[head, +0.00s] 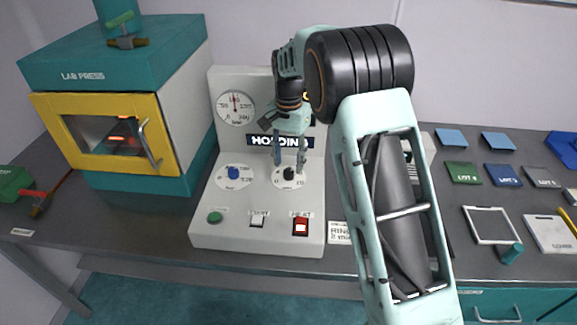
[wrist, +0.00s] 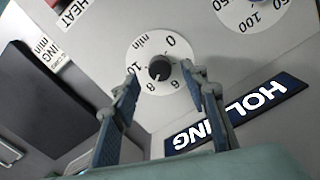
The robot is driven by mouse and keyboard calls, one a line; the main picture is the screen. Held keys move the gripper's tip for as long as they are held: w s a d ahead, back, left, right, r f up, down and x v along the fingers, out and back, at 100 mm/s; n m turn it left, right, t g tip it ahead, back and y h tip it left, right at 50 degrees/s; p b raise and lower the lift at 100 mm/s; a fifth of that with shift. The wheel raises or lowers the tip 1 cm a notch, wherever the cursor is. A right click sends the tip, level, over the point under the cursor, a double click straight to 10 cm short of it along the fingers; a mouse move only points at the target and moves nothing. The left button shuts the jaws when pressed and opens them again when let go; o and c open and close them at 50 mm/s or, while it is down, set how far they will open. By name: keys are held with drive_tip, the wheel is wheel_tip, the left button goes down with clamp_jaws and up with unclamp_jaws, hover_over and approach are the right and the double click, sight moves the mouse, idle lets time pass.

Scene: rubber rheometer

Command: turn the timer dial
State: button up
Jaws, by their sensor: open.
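The timer dial is a black knob (wrist: 159,69) on a white round scale marked "min" in the wrist view. In the head view the dark knob (head: 289,174) sits on the sloped front of the white control panel, partly behind my fingers. My gripper (head: 289,165) is open, its two fingers pointing down at the dial. In the wrist view my gripper (wrist: 161,80) has one finger on each side of the scale, with a gap between them and the knob. I cannot tell whether the fingertips reach the knob's depth.
A blue knob (head: 233,173) is left of the timer dial. A green button (head: 215,217), a white switch (head: 257,220) and a red HEAT switch (head: 300,226) are below. The lab press (head: 115,125) stands left. Colored lot sheets (head: 463,173) lie on the counter at right.

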sight(289, 171)
wheel_tip(289, 171, up, 10)
drive_tip(key=shift+f, duration=0.25)
